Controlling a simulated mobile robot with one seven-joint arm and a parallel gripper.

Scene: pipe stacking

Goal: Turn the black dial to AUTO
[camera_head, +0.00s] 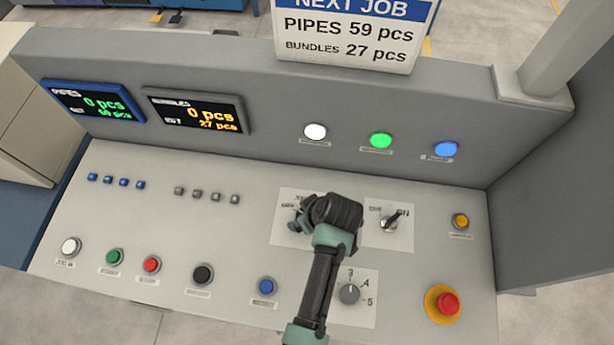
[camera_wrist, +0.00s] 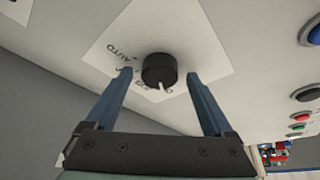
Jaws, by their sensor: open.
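The black dial (camera_wrist: 158,69) sits on a white label plate in the wrist view. Its white pointer line points down in that picture, away from the printed word AUTO at the plate's upper left. My gripper (camera_wrist: 159,77) is open, with one blue finger on each side of the dial and gaps showing between fingers and dial. In the head view my gripper (camera_head: 297,222) is over the white plate (camera_head: 284,235) left of the ON switch, and my arm hides most of the dial and part of the lettering.
A grey numbered knob (camera_head: 349,293) lies close below my arm, and the ON switch (camera_head: 390,221) is to the right. A red emergency button (camera_head: 447,303) is at the lower right. Several push buttons, such as the blue one (camera_head: 266,286), line the front. An upright panel stands behind.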

